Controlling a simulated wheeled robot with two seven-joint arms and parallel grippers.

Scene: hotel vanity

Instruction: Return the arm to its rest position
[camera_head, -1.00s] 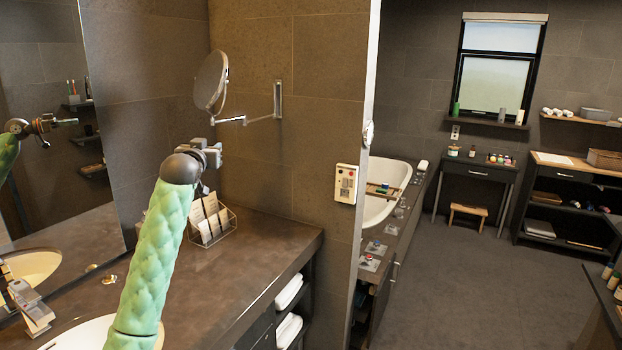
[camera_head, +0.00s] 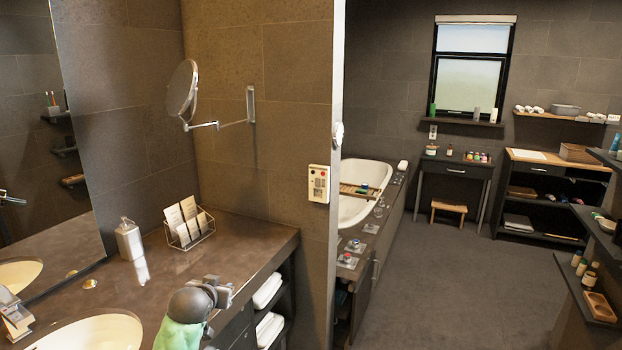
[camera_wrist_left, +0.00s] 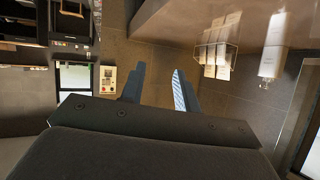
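My left gripper (camera_head: 220,290) is low in the head view, in front of the edge of the dark vanity counter (camera_head: 235,245). The green padded arm behind it comes in from the bottom edge and mostly lies out of the picture. In the left wrist view the two fingers of this gripper (camera_wrist_left: 159,70) stand apart with nothing between them. They look clear of the counter and its objects. My right gripper is not in view.
On the counter stand a metal dispenser (camera_head: 129,240) and a wire card holder (camera_head: 188,224). A round mirror (camera_head: 183,91) juts from the wall on an arm. Rolled towels (camera_head: 268,290) lie on shelves under the counter. The floor (camera_head: 440,270) to the right is open.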

